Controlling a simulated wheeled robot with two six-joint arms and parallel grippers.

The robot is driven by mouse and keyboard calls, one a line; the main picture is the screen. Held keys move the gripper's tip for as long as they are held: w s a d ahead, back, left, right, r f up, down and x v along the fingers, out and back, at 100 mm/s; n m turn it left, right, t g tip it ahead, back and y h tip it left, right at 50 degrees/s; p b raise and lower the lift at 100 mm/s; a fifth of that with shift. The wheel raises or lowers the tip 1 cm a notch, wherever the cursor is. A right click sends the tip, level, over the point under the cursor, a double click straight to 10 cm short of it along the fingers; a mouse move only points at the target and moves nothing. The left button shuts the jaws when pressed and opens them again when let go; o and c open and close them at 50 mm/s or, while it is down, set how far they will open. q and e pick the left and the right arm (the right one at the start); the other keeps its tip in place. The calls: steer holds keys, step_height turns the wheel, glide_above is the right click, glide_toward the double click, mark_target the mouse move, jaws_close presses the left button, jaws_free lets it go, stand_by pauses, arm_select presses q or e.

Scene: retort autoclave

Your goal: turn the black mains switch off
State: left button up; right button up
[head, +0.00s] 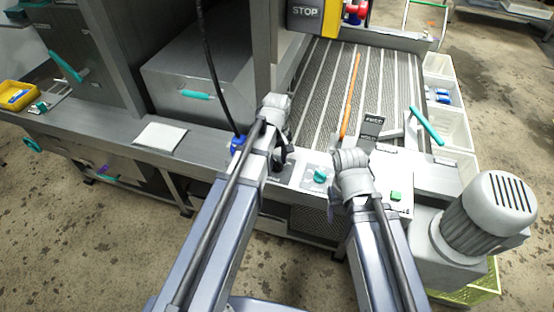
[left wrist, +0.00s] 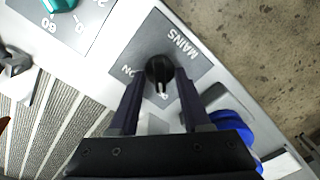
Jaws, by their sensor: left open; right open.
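The black mains switch (left wrist: 160,70) is a round knob on a dark grey plate lettered MAINS. In the left wrist view, its light pointer mark faces the gripper, toward a partly covered label, and ON stands to the left. My left gripper (left wrist: 157,78) is open, with one fingertip on each side of the knob; I cannot tell whether they touch it. In the head view my left gripper (head: 283,158) hangs over the front ledge and hides the switch. My right gripper (head: 333,209) is open near the ledge's front edge, mostly hidden by its wrist.
A teal dial (left wrist: 63,3) sits beside the mains plate; it also shows in the head view (head: 320,175). A blue part (left wrist: 232,130) is close to the left fingers. A green button (head: 396,196) and a grey motor (head: 490,215) stand to the right.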

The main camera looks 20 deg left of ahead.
mark_target(277, 162)
arm_select(q)
step_height(277, 162, up, 8)
steer(key=p, duration=0.8)
steer(key=shift+f, duration=0.1)
steer(key=s+d+m+y, duration=0.1)
steer(key=s+d+m, duration=0.9)
steer(key=s+m, duration=0.2)
steer(key=s, duration=0.2)
steer(key=shift+s+d+m, duration=0.3)
steer(key=shift+s, duration=0.05)
